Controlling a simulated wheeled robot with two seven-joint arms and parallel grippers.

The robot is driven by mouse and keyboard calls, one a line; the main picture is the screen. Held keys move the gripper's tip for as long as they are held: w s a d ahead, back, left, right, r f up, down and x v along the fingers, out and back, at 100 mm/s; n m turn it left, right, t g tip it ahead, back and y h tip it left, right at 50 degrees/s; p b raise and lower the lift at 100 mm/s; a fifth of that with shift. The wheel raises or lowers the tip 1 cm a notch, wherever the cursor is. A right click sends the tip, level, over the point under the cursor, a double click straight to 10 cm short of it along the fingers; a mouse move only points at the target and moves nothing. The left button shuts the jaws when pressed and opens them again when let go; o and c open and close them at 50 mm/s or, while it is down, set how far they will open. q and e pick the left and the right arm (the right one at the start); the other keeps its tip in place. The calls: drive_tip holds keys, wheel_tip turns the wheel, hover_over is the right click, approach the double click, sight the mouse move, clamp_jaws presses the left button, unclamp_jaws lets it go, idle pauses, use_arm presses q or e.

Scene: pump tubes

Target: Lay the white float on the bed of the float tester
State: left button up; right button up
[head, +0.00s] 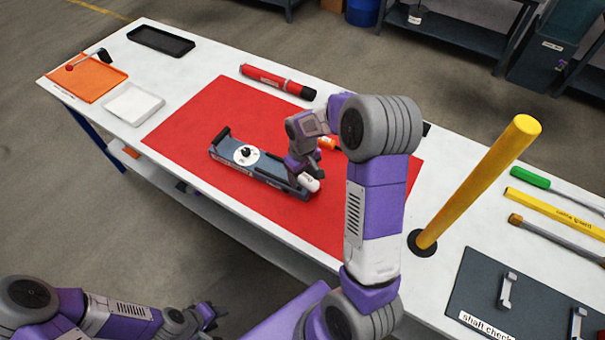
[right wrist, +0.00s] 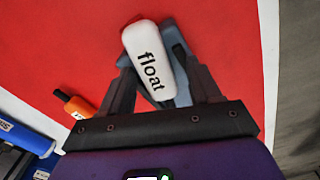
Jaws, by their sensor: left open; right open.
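The float tester (head: 238,162) is a long blue-grey device with a white dial on the red mat. The white float (head: 310,183), labelled "float", is at the tester's right end, under my right gripper (head: 300,172). In the right wrist view the float (right wrist: 148,58) lies between the spread fingers of my right gripper (right wrist: 163,78), slanted over a blue-grey part of the tester (right wrist: 178,45). Whether it touches the bed there is hard to tell. My right gripper is open around it. My left gripper (head: 212,315) is open and empty, off the table's near edge.
A red tube (head: 275,80) lies at the mat's back edge, and an orange item (head: 327,143) behind my right gripper. Trays (head: 133,103) stand at the left. A yellow post (head: 480,180) rises right of my right arm. The mat's left part is clear.

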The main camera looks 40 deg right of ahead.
sight(303, 177)
drive_tip(key=shift+r, duration=0.1)
wheel_tip(303, 177, up, 12)
drive_tip(key=p, duration=0.2)
drive_tip(key=shift+p, duration=0.35)
idle(0.3)
